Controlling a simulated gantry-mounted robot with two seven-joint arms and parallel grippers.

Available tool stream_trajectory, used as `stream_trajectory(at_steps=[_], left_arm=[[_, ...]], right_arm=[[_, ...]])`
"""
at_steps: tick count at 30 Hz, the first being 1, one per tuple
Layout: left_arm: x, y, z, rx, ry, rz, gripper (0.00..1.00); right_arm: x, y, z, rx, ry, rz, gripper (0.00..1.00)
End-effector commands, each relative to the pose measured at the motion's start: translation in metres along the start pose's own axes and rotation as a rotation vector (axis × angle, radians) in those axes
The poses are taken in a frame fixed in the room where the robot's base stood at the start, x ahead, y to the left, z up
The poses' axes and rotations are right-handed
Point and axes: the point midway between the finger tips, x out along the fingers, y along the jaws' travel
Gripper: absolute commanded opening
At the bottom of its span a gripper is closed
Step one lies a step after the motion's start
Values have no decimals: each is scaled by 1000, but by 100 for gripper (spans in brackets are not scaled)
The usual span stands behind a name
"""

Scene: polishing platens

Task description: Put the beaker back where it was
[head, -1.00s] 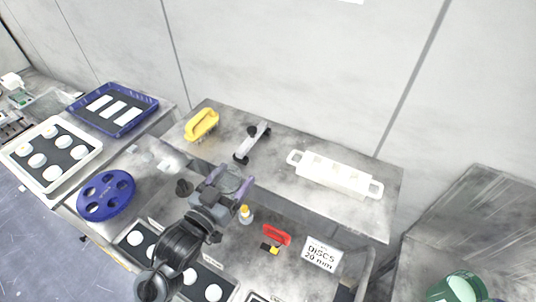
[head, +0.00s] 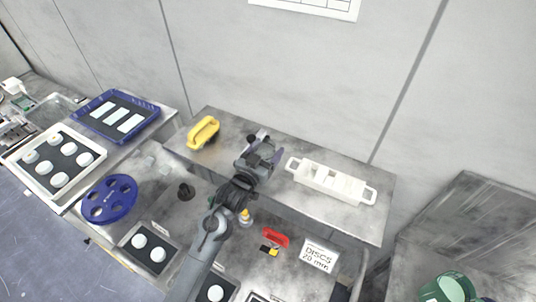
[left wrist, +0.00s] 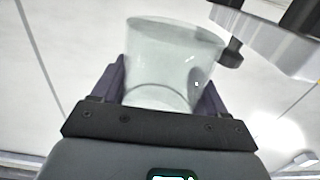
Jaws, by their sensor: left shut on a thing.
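My left gripper (head: 262,158) is shut on a clear glass beaker (left wrist: 172,62). In the left wrist view the purple-grey fingers of the gripper (left wrist: 160,95) press on both sides of the beaker, whose wide rim points away from the palm. In the head view the gripper is over the raised grey shelf (head: 225,152), between the yellow handle and the white rack; the beaker is hard to make out there. Whether the beaker touches the shelf cannot be told. My right gripper is in neither view.
A grey tool with black knobs (head: 251,139) is partly hidden behind the gripper. A yellow handle (head: 203,131) is left on the shelf, a white slotted rack (head: 330,181) right. Below are a yellow-capped bottle (head: 245,217), red-handled item (head: 275,238) and disc sign (head: 319,255).

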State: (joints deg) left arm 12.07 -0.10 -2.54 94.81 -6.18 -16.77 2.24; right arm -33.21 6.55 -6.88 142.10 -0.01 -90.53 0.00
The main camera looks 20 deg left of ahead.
Motion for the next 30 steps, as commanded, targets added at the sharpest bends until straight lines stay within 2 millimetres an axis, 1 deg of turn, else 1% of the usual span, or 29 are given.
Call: stream_trajectory(at_steps=[5,10,11,15,24,29,30], left_arm=[[0,0,11,0,-2,0,38],[0,0,34,-1,-3,0,38],[2,0,30,0,0,0,38],[7,0,34,0,1,0,38],[8,0,37,0,2,0,38],[8,0,42,0,1,0,38],[8,0,41,0,1,0,79]], right_arm=[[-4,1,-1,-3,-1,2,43],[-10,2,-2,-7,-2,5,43],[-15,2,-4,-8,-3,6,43],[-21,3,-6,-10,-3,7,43],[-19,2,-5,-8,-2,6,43],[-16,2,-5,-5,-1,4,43],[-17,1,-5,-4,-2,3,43]])
